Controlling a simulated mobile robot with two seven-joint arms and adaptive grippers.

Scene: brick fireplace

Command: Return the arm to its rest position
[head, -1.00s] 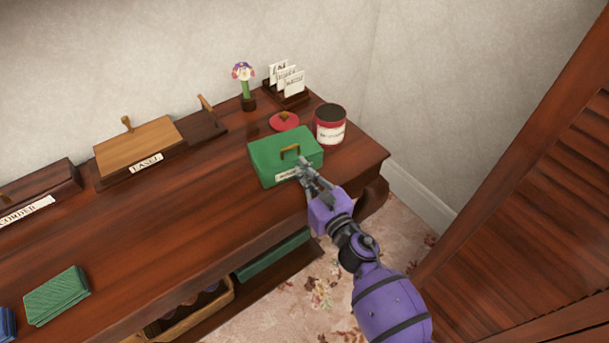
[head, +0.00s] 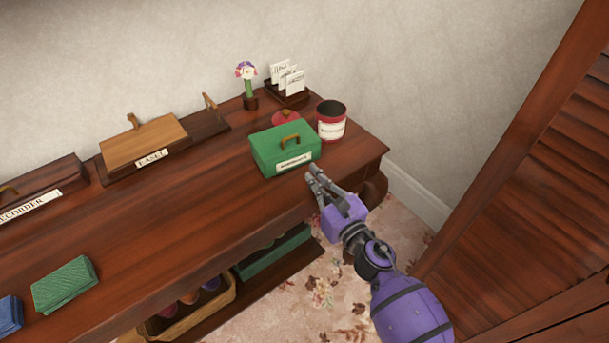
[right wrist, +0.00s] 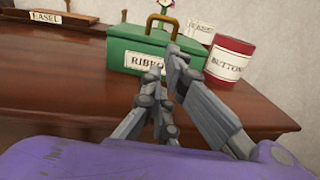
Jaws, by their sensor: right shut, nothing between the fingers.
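My right gripper (head: 313,174) is shut and empty, at the end of my purple right arm, at the front edge of the wooden sideboard (head: 190,225). It is just in front of the green box (head: 283,155), apart from it as far as the head view shows. In the right wrist view the closed fingers (right wrist: 170,72) overlap the front of the green box (right wrist: 122,50) and partly cover its label, which begins "RIBBO". The box has a brass handle and its lid looks closed. My left gripper is not in view.
A red labelled tin (head: 331,127) and a red lid (head: 285,117) stand by the box. A flower in a small pot (head: 246,80) and a card rack (head: 287,88) are behind. A louvred wooden door (head: 540,200) is at the right. Floor is free between sideboard and door.

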